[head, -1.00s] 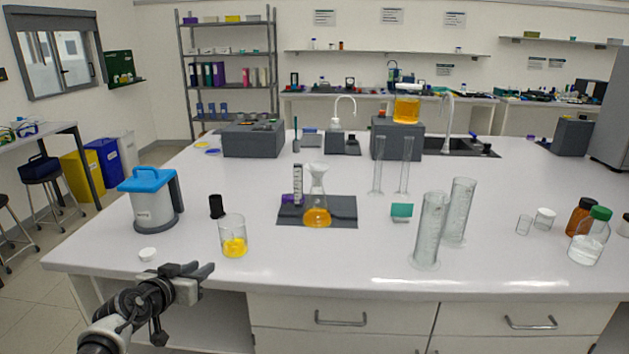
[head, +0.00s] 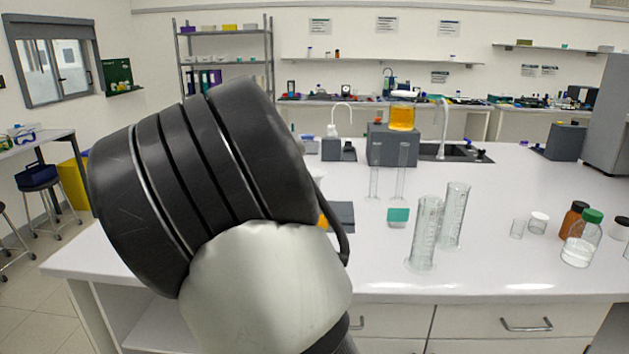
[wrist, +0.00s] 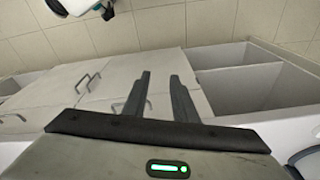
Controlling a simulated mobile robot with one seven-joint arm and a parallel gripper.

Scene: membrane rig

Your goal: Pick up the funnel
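The clear funnel is hidden behind my arm in the head view, apart perhaps from a pale sliver at the arm's right edge. The flask of orange liquid (head: 323,221) shows only as a thin strip there. The dark grey mat (head: 343,213) under it is mostly covered too. My gripper (wrist: 160,76) shows in the wrist view with its two dark fingers apart and nothing between them. It faces cabinet fronts and floor tiles, and the funnel is not in that view. The head view does not show the gripper.
Two tall graduated cylinders (head: 437,228) stand right of the mat, with two thinner cylinders (head: 387,172) behind. A teal block (head: 398,215) lies near them. Brown and green-capped bottles (head: 579,240) stand at the right. The wrist view shows drawers (wrist: 95,82) and open shelving (wrist: 235,85).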

